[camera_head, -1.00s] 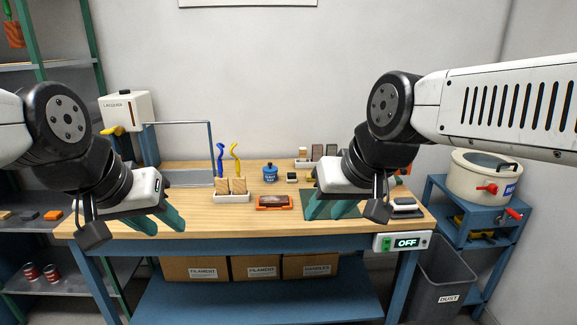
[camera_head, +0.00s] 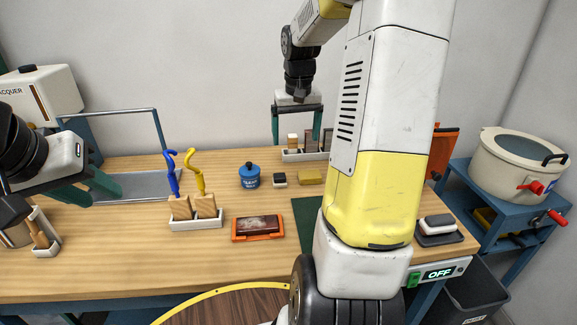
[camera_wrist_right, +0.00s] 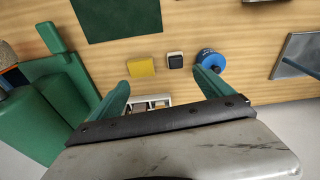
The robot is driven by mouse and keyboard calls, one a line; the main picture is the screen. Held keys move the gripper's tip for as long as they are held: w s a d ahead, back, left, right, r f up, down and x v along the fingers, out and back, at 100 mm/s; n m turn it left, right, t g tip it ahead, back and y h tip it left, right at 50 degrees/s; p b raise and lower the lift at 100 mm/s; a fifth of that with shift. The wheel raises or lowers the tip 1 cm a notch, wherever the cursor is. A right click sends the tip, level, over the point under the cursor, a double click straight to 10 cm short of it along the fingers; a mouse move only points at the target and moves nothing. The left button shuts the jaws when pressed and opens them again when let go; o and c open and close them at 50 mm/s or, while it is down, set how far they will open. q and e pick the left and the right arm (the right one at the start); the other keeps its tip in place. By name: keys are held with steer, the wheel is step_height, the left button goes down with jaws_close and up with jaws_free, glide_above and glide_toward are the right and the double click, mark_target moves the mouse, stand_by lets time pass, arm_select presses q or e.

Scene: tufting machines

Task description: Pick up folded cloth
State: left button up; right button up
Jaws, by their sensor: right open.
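A small yellow folded cloth (camera_head: 311,177) lies flat on the wooden workbench, beside a small black block. In the right wrist view the cloth (camera_wrist_right: 141,66) lies beyond the fingertips, clear of them. My right gripper (camera_head: 296,140) is open and empty, pointing down above the back of the bench, behind the cloth. Its two green fingers also show wide apart in the right wrist view (camera_wrist_right: 160,82). My left gripper (camera_head: 98,192) is at the far left over the bench, its green fingers apart with nothing seen between them.
Near the cloth stand a blue can (camera_head: 249,176), the black block (camera_head: 279,180) and a rack of blocks (camera_head: 292,155) at the back. An orange-framed tray (camera_head: 257,228) and a tool holder (camera_head: 196,223) are in front. My right arm hides part of the green mat (camera_head: 305,215).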

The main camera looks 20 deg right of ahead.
steer(key=m+g, duration=0.1)
glide_above(310, 174)
step_height(310, 174, down, 9)
steer(key=shift+a+f, duration=0.1)
steer(key=shift+a, duration=0.05)
steer(key=shift+d+f+g, duration=0.15)
steer(key=shift+f, duration=0.5)
steer(key=shift+d+f+g, duration=0.15)
steer(key=shift+f, duration=0.45)
step_height(310, 174, down, 6)
steer(key=shift+a+f, duration=0.1)
steer(key=shift+c, duration=0.4)
steer(key=c, duration=1.3)
steer(key=shift+c, duration=0.2)
